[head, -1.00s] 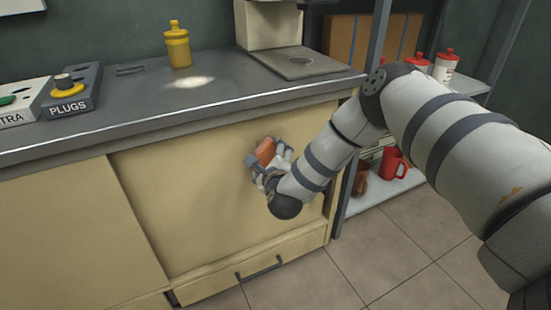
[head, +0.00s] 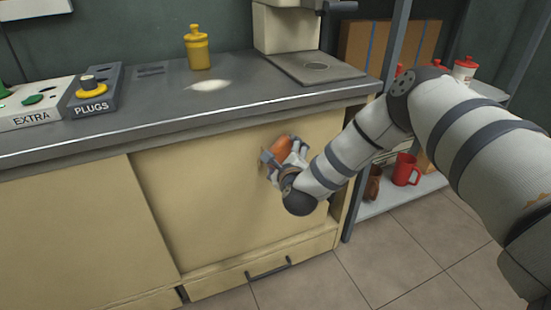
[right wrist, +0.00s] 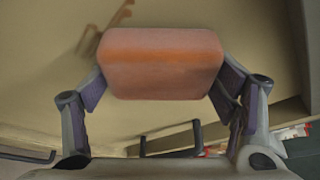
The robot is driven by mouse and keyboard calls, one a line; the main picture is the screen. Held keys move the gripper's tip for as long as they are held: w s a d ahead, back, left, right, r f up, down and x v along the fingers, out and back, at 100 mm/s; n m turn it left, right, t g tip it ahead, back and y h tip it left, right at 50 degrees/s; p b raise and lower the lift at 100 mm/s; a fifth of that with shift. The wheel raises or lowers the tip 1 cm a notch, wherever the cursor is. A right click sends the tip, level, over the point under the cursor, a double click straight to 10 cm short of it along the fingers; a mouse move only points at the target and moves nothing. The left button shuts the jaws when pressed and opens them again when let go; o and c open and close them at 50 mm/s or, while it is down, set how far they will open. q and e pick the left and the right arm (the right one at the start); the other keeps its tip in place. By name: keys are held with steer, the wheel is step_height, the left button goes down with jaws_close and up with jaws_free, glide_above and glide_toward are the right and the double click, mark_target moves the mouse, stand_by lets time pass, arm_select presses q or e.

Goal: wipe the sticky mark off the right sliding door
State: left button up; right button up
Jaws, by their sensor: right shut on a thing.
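My right gripper (head: 281,153) is shut on an orange-brown sponge (head: 281,146), in front of the upper right part of the cream right sliding door (head: 215,205). In the right wrist view the sponge (right wrist: 161,63) sits between both fingers, its broad face toward the camera. A brownish smear (right wrist: 108,32) shows on the door above and left of the sponge in that view. The gripper hides part of the door in the head view, where I cannot make out the smear clearly. I cannot tell whether the sponge touches the door. My left gripper is out of view.
The grey counter (head: 140,107) overhangs the doors. It holds a yellow bottle (head: 198,50) and a PLUGS box (head: 95,92). A drawer with a dark handle (head: 269,266) lies below.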

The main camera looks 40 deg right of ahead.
steer(key=shift+s+d, duration=0.25)
steer(key=shift+d, duration=0.85)
steer(key=shift+s+d, duration=0.2)
steer(key=shift+d, duration=0.85)
steer(key=shift+w+a, duration=0.25)
steer(key=shift+a, duration=0.8)
steer(key=shift+w+a, duration=0.2)
steer(key=shift+a, duration=0.8)
steer(key=shift+w+a+b, duration=0.15)
steer(key=shift+w+a, duration=0.1)
steer(key=shift+a, duration=0.65)
steer(key=shift+w+a+b, duration=0.15)
steer(key=shift+w+a, duration=0.05)
steer(key=shift+a, duration=0.7)
steer(key=s+p, duration=0.1)
steer(key=s, duration=0.1)
steer(key=s+a+p, duration=0.1)
steer(key=s, duration=0.2)
steer(key=shift+r+p, duration=0.15)
steer(key=shift+p, duration=0.25)
steer(key=shift+s+a, duration=0.15)
steer(key=shift+s, duration=0.3)
